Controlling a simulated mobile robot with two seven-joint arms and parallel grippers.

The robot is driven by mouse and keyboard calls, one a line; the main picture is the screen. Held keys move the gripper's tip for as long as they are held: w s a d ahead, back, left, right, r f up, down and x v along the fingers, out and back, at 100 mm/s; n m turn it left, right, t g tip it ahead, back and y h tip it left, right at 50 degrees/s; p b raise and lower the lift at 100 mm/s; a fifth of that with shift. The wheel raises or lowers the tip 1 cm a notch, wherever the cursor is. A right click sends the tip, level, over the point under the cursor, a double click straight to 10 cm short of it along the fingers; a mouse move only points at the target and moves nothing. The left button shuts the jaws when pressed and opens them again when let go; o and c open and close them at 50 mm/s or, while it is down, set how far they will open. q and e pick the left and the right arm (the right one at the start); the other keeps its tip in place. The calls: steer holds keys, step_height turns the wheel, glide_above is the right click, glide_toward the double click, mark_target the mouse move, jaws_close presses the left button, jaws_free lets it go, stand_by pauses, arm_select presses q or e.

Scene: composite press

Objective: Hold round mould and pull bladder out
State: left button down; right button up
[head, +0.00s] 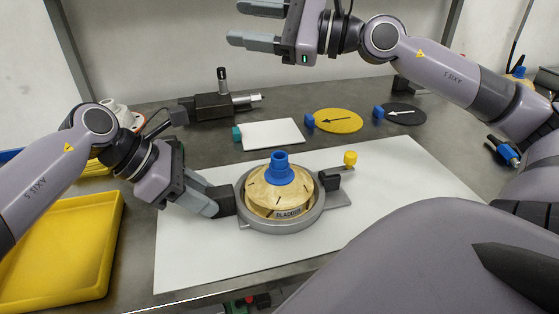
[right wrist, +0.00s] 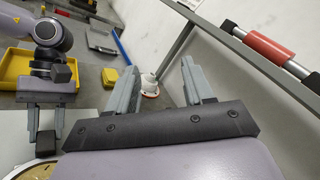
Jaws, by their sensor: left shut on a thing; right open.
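The round mould (head: 268,225) is a grey ring on the white sheet in the head view, with black blocks at its left and right. The tan bladder (head: 272,200), labelled BLADDER, sits inside the ring, and a blue neck (head: 280,170) stands upright at its centre. My left gripper (head: 222,204) is shut on the mould's left black block (head: 227,197); its fingers partly hide the block. My right gripper (head: 240,25) is open and empty, high above the back of the table. Its spread fingers (right wrist: 163,88) show in the right wrist view.
A yellow tray (head: 100,285) stands at the left. Behind the mould lie a white plate (head: 285,134), a yellow disc (head: 345,127) and a dark disc (head: 415,119). A black device (head: 210,107) stands at the back left. The white sheet (head: 195,258) is clear around the mould.

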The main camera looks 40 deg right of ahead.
steer(key=a+f+g, duration=0.4)
steer(key=m+g+h, duration=0.2)
steer(key=g+h, duration=0.7)
steer(key=g, duration=0.2)
glide_above(279, 160)
steer(key=a, duration=0.2)
steer(key=f, duration=0.7)
steer(key=shift+w+d, duration=0.2)
steer(key=shift+d, duration=0.05)
steer(key=shift+s+d+r+m+g+h, duration=0.1)
steer(key=shift+s+d+m+g+h, duration=0.25)
steer(key=shift+s+h, duration=0.15)
steer(key=shift+d, duration=0.1)
steer(key=shift+f, duration=4.45)
jaws_close()
